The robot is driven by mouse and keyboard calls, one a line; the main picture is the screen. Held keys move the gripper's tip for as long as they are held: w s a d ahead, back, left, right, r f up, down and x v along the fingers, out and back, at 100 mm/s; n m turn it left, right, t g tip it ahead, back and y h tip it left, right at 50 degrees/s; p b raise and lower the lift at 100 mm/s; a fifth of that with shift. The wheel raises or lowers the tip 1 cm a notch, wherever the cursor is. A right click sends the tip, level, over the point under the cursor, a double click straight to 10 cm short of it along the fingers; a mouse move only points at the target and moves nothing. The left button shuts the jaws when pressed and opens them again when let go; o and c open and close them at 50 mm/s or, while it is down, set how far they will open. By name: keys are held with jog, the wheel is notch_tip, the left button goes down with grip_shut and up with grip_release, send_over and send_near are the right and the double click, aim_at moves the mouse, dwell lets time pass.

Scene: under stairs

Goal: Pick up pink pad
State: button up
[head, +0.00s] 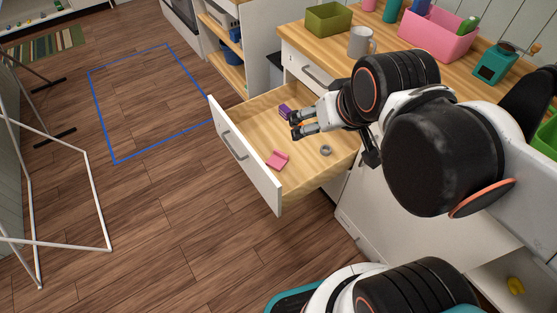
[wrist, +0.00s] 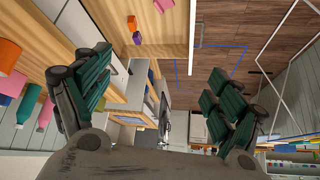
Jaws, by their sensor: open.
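The pink pad (head: 277,160) lies in the open wooden drawer (head: 250,125), near its front panel. In the wrist view the pink pad (wrist: 163,5) shows at the top edge, partly cut off. My gripper (head: 296,125) is over the drawer, behind the pad and apart from it. In the wrist view its two dark green fingers (wrist: 160,95) are spread wide with nothing held between them.
A purple block (head: 285,111), a small orange block (wrist: 131,22) and a grey ring (head: 326,150) also lie in the drawer. The counter above holds a grey mug (head: 360,42), a green box (head: 328,19) and a pink bin (head: 438,38).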

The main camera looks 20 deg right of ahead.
jog(key=w+m+g, duration=0.1)
jog(key=w+m, duration=0.1)
jog(key=w, duration=0.6)
jog(key=m+g+p, duration=0.1)
jog(key=m+g, duration=0.3)
jog(key=m, duration=0.1)
send_over(277, 161)
notch_tip(277, 161, down, 23)
jog(key=f+m, duration=0.1)
jog(key=f, duration=0.8)
jog(key=f+g+b, duration=0.1)
jog(key=f, duration=0.8)
jog(key=f+m+g+b, duration=0.1)
jog(key=f, duration=0.7)
jog(key=shift+w+d+f+m, duration=0.25)
jog(key=shift+w+f+m, duration=0.05)
jog(key=shift+w+f, duration=0.1)
jog(key=shift+s+a+f+b, duration=0.15)
jog(key=shift+f+b, duration=0.4)
jog(key=shift+f, duration=0.35)
jog(key=shift+s+f+b, duration=0.1)
jog(key=shift+f+b, duration=0.45)
jog(key=shift+f, duration=0.35)
jog(key=shift+s+a+f+b, duration=0.15)
jog(key=shift+f+b, duration=0.4)
jog(key=shift+f, duration=0.35)
jog(key=shift+r, duration=0.1)
jog(key=c, duration=1.2)
